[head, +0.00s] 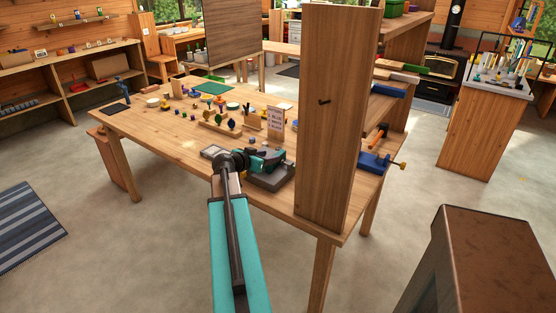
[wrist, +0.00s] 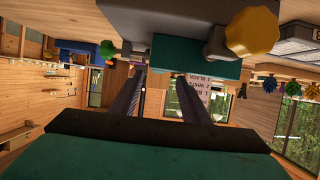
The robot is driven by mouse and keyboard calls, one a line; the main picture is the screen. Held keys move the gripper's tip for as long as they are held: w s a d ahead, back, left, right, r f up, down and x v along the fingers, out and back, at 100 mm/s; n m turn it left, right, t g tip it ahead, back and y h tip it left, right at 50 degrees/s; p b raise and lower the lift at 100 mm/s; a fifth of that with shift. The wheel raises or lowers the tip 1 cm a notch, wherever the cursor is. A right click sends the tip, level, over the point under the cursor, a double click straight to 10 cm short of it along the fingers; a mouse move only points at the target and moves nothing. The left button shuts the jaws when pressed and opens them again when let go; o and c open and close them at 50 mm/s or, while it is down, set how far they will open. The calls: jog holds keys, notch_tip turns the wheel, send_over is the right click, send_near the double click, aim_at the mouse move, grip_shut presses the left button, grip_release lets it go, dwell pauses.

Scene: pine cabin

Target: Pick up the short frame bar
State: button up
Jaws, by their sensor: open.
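My gripper (head: 276,160) is over the front part of the wooden workbench (head: 180,135), just above a dark grey box (head: 270,182). That view appears upside down. I cannot make out the short frame bar with certainty in either view. A tall wooden board hides part of the bench to the right of my gripper.
The tall board (head: 338,120) stands close on the right. A white printed card (head: 275,119) stands behind my gripper. Several small coloured pieces lie farther back. A blue clamp (head: 374,162) is at the bench's right edge. A yellow knob (wrist: 251,32) shows near the fingers.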

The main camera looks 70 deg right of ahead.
aim_at(278, 154)
jog(key=shift+p+x, duration=0.95)
jog(key=shift+x, duration=0.95)
jog(key=shift+s+d+f, duration=0.15)
jog(key=shift+s+d, duration=0.15)
jog(key=shift+d, duration=0.35)
grip_shut()
notch_tip(278, 154, up, 10)
jog(key=b, duration=0.1)
jog(key=shift+b, duration=0.35)
